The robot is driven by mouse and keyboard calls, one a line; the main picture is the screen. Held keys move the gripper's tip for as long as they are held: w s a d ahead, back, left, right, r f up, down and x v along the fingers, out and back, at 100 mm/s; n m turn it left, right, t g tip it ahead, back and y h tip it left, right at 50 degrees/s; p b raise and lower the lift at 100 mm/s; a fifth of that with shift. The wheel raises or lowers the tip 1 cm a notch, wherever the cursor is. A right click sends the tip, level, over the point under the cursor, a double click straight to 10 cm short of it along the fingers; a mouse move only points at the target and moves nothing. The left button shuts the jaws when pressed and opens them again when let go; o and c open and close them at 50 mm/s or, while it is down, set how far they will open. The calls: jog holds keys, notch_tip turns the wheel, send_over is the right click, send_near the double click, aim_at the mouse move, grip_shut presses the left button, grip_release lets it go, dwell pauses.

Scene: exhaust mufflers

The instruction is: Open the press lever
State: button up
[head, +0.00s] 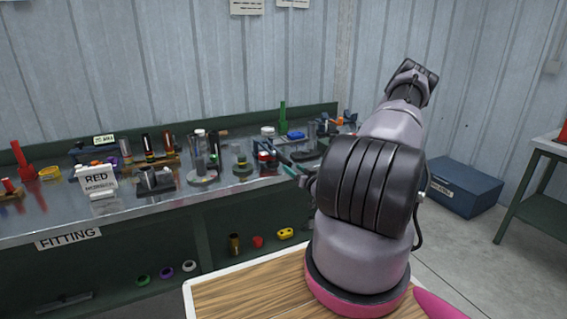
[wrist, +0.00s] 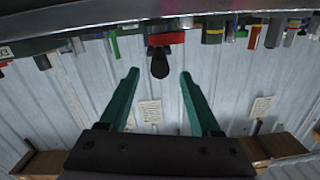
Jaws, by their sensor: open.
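My gripper (wrist: 159,73) is open in the wrist view, with its two green fingers spread apart. A black lever-like handle (wrist: 160,63), seemingly the press lever, sits between the fingertips in that picture, with clear gaps on both sides. It hangs below a red part (wrist: 166,39) in this upside-down view. I cannot tell how deep it lies between the fingers. In the head view, a green finger of my gripper (head: 287,168) shows beside a small black-and-red device (head: 265,157) on the bench. My arm hides part of that area.
The metal bench (head: 230,184) holds several fixtures and coloured parts close to the device. A green upright post (head: 282,118) stands behind it. A sign reading RED (head: 97,180) stands at the left. A blue box (head: 463,187) sits on the floor at right.

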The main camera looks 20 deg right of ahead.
aim_at(283, 159)
jog(key=shift+s+f+m+t, duration=0.15)
jog(key=shift+s+m+t, duration=0.15)
jog(key=shift+s, duration=0.1)
jog(key=shift+h, duration=0.3)
jog(key=w, duration=1)
jog(key=shift+w+a, duration=0.2)
jog(key=shift+w, duration=0.15)
grip_shut()
dwell(0.5)
